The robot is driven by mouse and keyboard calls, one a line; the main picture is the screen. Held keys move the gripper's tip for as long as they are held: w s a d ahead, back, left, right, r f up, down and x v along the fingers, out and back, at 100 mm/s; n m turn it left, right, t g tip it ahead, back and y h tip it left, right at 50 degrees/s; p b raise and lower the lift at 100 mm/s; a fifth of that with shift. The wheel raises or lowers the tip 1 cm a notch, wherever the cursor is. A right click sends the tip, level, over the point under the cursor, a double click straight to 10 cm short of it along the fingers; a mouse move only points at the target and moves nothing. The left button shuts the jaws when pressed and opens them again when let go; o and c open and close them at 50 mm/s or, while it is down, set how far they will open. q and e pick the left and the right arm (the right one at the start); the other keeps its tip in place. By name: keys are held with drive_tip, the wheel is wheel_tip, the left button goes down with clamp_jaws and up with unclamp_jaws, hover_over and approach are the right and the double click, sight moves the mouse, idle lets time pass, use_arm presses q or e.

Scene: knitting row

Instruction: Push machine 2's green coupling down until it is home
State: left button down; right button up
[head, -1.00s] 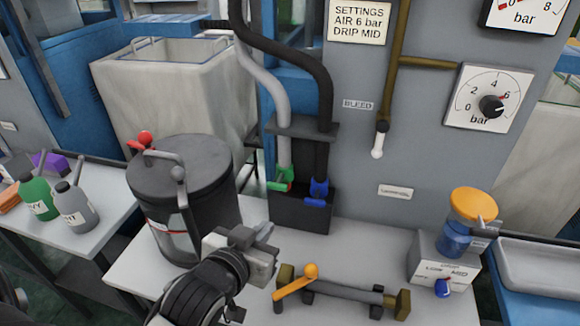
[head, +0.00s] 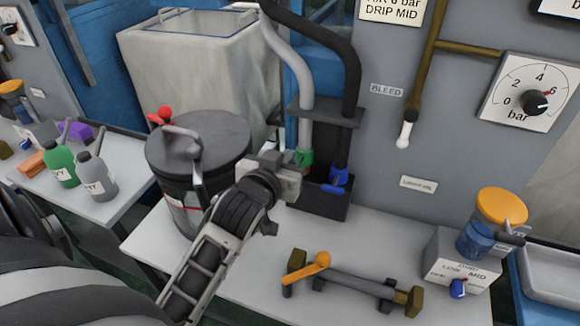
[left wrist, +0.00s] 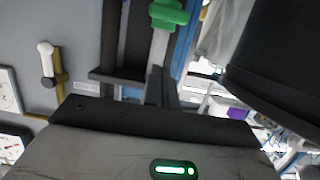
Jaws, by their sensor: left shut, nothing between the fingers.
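My left gripper (head: 292,177) is just below and left of the coupling in the head view. It is shut and empty, and partly hides the block's left side. In the wrist view the dark fingers (left wrist: 160,88) point toward the coupling, seemingly with a gap. I cannot tell how deep the coupling sits. My right gripper is out of view.
The blue coupling (head: 338,178) on the black hose stands close on the right. A dark lidded drum (head: 215,150) stands left of my arm. A valve pipe with an orange handle (head: 320,262) and an orange-capped regulator (head: 500,205) are on the bench.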

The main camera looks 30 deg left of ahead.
use_arm(q)
drive_tip(key=f, duration=0.1)
drive_tip(key=w+f, duration=0.1)
drive_tip(key=f, duration=0.1)
drive_tip(key=w+f, duration=0.1)
drive_tip(key=shift+w+a+f+b, duration=0.1)
drive_tip(key=shift+a+f+b, duration=0.15)
drive_tip(key=shift+f+b, duration=0.05)
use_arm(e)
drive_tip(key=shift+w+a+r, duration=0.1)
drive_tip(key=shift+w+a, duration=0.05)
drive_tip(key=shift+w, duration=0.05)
use_arm(q)
drive_tip(key=shift+f, duration=0.1)
drive_tip(key=s+d+f+b, duration=0.1)
drive_tip(key=s, duration=0.6)
drive_tip(key=shift+d+f+b, duration=0.25)
drive_tip(key=shift+d+b, duration=0.05)
drive_tip(key=shift+d, duration=0.05)
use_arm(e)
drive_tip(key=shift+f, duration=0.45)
